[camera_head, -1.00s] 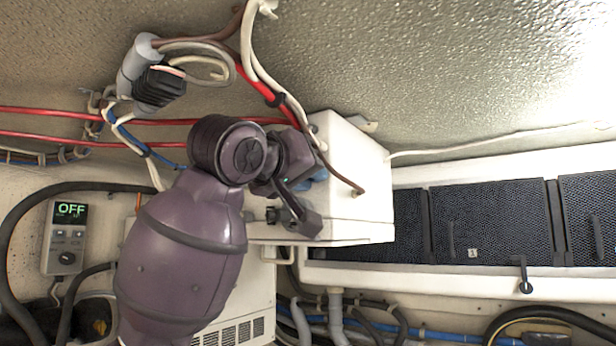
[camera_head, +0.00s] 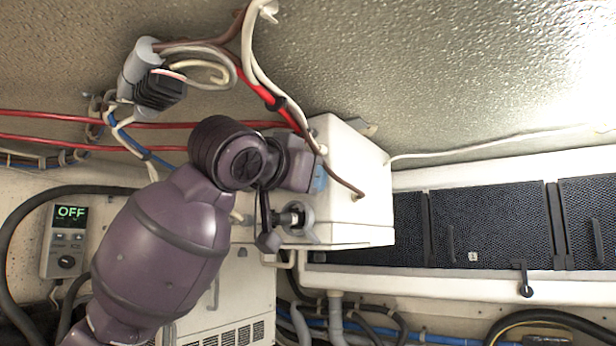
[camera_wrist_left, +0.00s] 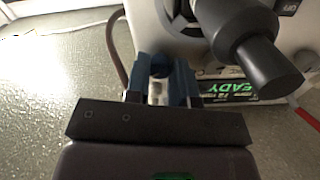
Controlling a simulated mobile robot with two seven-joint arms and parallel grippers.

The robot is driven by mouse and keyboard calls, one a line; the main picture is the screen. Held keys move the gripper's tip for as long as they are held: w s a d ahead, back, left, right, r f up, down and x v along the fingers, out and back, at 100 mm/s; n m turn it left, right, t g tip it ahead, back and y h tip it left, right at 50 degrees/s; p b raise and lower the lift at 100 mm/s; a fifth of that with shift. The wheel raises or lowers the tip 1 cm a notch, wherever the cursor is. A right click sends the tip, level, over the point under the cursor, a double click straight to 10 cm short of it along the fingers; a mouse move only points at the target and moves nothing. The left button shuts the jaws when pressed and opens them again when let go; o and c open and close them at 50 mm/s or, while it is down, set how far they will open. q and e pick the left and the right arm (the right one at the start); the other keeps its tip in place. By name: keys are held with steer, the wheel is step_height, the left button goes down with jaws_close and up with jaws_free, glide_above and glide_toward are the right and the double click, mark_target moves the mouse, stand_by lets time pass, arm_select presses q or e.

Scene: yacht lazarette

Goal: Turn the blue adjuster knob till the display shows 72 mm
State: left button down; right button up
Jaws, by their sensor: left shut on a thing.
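My left gripper (camera_head: 312,178) reaches the left side of a white box (camera_head: 352,190) on the wall. It is shut on the blue adjuster knob (camera_head: 320,178), of which only a small blue part shows beside the gripper. In the left wrist view blue parts (camera_wrist_left: 160,72) show at the gripper's tip, against the box face. A display (camera_wrist_left: 252,88) on that face shows green letters, upside down and partly covered, that look like "READY". The smaller writing beside them is too small to read surely. My right gripper is not in view.
A black cylindrical fitting (camera_wrist_left: 245,45) sticks out close beside my left gripper. Red cables (camera_head: 70,118) and white cables (camera_head: 262,70) run above and behind the arm. A wall controller (camera_head: 66,240) reading "OFF" hangs at left. Dark mesh panels (camera_head: 490,222) lie at right.

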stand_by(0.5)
arm_select(q)
steer(key=c, duration=1)
jaws_free()
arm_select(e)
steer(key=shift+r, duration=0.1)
arm_select(q)
steer(key=shift+s, duration=0.1)
steer(key=b+v, duration=0.2)
steer(key=v, duration=0.8)
steer(key=shift+s+a+b, duration=0.2)
steer(key=shift+s+b, duration=0.05)
steer(key=shift+b, duration=0.15)
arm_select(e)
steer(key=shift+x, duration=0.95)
arm_select(q)
steer(key=shift+w, duration=0.1)
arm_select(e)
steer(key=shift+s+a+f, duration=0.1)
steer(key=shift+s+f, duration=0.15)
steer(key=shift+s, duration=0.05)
